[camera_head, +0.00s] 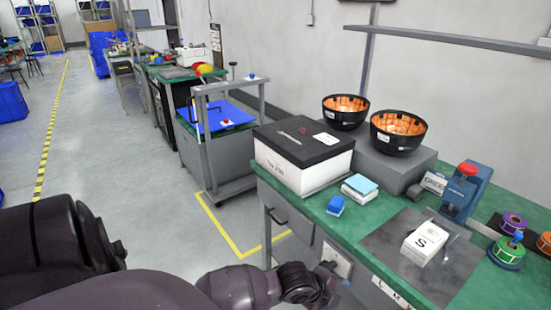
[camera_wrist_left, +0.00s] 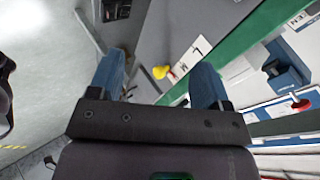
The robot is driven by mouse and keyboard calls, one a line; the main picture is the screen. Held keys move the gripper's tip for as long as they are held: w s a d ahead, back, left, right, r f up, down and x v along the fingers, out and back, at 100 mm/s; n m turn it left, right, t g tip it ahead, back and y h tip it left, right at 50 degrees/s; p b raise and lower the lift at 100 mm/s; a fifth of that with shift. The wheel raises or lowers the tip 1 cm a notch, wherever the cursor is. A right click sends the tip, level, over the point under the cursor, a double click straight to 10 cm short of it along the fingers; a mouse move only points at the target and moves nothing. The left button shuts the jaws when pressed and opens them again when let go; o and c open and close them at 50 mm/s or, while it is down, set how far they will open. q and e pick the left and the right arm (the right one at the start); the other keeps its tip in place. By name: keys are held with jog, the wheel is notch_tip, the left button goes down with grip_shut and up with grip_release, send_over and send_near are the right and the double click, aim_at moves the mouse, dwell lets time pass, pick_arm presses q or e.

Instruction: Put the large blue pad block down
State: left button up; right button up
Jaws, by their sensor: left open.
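Two blue-topped items lie on the green bench in the head view. One is a flat block with a light blue top and pale sides (camera_head: 360,186). I cannot tell for certain which is the large blue pad block. My left gripper (camera_head: 328,279) is low at the bench's front edge, below and apart from both blocks. In the left wrist view its blue fingers (camera_wrist_left: 158,76) are spread, with no block between them. My right gripper is not in view.
The green bench top (camera_head: 306,204) has a black-lidded white box (camera_head: 303,153), two black bowls with orange insides (camera_head: 398,132) and a grey mat (camera_head: 385,246). A white box marked S (camera_head: 425,242) stands on the mat. Tape rolls (camera_head: 508,250) crowd the right end.

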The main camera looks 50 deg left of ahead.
pick_arm(q)
jog(key=s+f+n+t+y, duration=0.1)
jog(key=s+f+n, duration=0.1)
jog(key=s+n, duration=0.6)
jog(key=s+a+f+n+t+y, duration=0.1)
jog(key=s+f+n+y, duration=0.1)
jog(key=s+n, duration=0.6)
jog(key=shift+s+a+n+t, duration=0.3)
jog(key=shift+s+t, duration=0.1)
jog(key=shift+s, duration=0.55)
